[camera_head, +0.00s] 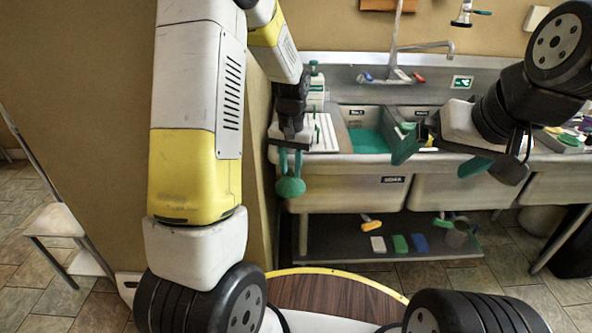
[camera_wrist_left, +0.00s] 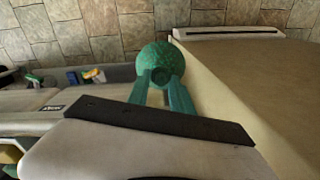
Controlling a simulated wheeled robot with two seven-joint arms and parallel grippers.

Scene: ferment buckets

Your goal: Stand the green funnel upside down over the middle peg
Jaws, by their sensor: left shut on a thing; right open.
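My left gripper (camera_head: 290,168) is shut on the green funnel (camera_head: 290,187), which hangs below its teal fingers in front of the sink unit's left end. In the left wrist view, the funnel (camera_wrist_left: 160,58) is a rounded green shape with a dark round spot facing the camera, between the fingertips (camera_wrist_left: 165,85). A white ribbed board (camera_head: 326,132) lies on the counter just behind and right of my left gripper. Thin upright shapes show near it, partly hidden by the gripper; I cannot tell which is the middle peg. My right gripper (camera_head: 440,160) is open and empty before the sink.
The steel sink unit (camera_head: 345,186) has a basin with green content (camera_head: 367,141) and a faucet (camera_head: 425,46). A wall corner stands close left of my left gripper. A lower shelf (camera_head: 350,240) holds several coloured blocks and brushes. A green-topped bottle (camera_head: 316,90) stands behind the board.

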